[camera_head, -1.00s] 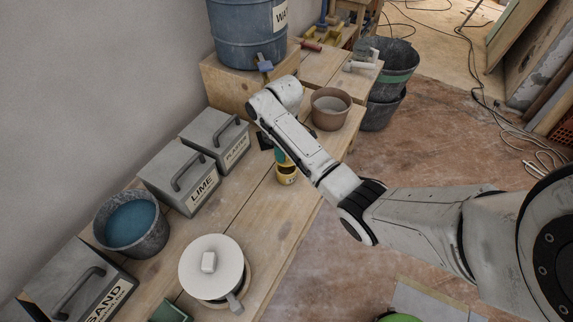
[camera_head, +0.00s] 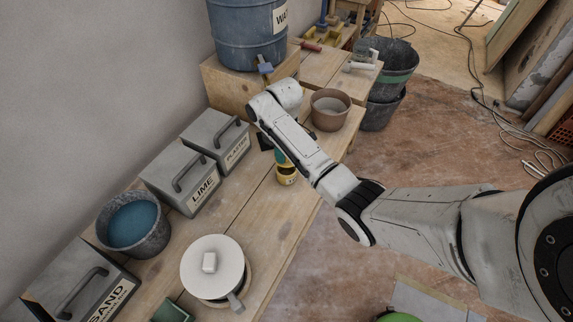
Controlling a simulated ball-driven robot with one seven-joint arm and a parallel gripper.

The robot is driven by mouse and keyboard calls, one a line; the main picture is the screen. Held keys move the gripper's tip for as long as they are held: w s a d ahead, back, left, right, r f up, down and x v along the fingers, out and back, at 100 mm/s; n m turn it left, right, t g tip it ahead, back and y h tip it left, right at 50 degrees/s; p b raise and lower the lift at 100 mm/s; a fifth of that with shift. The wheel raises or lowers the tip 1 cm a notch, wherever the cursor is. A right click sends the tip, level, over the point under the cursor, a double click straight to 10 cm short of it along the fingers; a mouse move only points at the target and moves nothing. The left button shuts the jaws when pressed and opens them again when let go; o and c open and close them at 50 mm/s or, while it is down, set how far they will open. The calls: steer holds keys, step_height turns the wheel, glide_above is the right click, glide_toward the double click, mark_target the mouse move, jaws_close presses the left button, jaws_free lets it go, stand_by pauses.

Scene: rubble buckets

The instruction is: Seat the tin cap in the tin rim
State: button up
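A small yellow tin (camera_head: 287,176) with a dark label stands on the wooden bench, below my forearm. A teal part (camera_head: 281,156) shows just above it, partly covered by my arm; I cannot tell whether it is the tin cap or part of the tin. The tin rim is not clearly visible. My gripper (camera_head: 265,142) shows only as a dark piece beside my forearm, close to the tin and to its upper left. Its fingertips are hidden, and I cannot tell whether it holds anything.
Grey LIME (camera_head: 181,179) and PLASTER (camera_head: 216,142) boxes stand along the wall. A bucket of blue material (camera_head: 157,226), a white-lidded pot (camera_head: 227,262) and a SAND box (camera_head: 82,287) are nearer. A brown bucket (camera_head: 330,122) stands beyond the tin. Bare bench lies between tin and pot.

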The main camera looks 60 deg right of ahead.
steer(key=shift+f, duration=0.2)
steer(key=shift+f+b, duration=0.75)
steer(key=shift+f, duration=0.55)
steer(key=shift+f+p, duration=0.15)
steer(key=shift+p, duration=0.25)
stand_by(0.8)
steer(key=shift+f+b, duration=0.5)
steer(key=shift+f, duration=0.3)
steer(key=o, duration=1.2)
steer(key=shift+c, duration=0.2)
